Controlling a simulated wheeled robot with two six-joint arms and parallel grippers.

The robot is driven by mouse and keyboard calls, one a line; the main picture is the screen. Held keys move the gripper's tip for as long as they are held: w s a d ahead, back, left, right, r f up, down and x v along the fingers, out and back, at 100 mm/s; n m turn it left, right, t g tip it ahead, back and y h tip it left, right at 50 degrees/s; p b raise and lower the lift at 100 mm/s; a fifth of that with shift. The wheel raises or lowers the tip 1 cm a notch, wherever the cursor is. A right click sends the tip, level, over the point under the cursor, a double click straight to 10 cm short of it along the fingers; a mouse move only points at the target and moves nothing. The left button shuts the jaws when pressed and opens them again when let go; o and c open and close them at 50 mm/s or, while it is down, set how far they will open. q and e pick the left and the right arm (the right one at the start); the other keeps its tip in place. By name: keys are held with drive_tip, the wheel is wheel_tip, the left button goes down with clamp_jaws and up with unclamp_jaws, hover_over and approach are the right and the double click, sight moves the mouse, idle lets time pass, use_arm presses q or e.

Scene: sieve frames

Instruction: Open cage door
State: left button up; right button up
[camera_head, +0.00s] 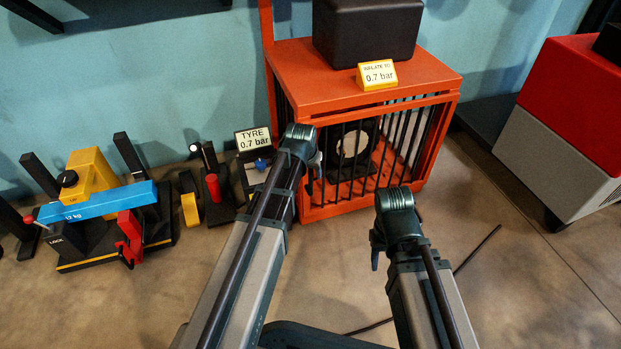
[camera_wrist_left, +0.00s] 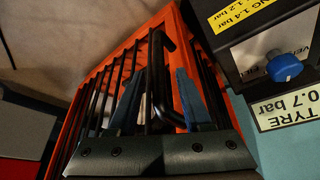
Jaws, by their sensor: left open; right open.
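The orange cage (camera_head: 352,82) with black bars stands against the wall in the head view. Its barred front (camera_head: 400,140) faces me and appears closed. In the left wrist view the cage bars (camera_wrist_left: 107,85) and a black bent handle (camera_wrist_left: 160,70) show close up. My left gripper (camera_wrist_left: 157,80) is open, its two blue fingers on either side of the handle; contact cannot be told. In the head view the left wrist (camera_head: 300,143) covers the cage's front left edge. My right gripper (camera_head: 393,235) is open in front of the cage, apart from it, its fingers mostly hidden.
A black box (camera_head: 367,30) and a yellow 0.7 bar sign (camera_head: 377,75) sit on the cage. A tyre gauge unit (camera_head: 253,140) stands left of it, with a blue and yellow device (camera_head: 98,203) further left. A red and grey box (camera_head: 575,100) stands right. Floor (camera_head: 500,270) is mostly clear.

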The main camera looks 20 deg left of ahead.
use_arm(q)
drive_tip(key=shift+c, duration=0.3)
clamp_jaws()
idle(1.2)
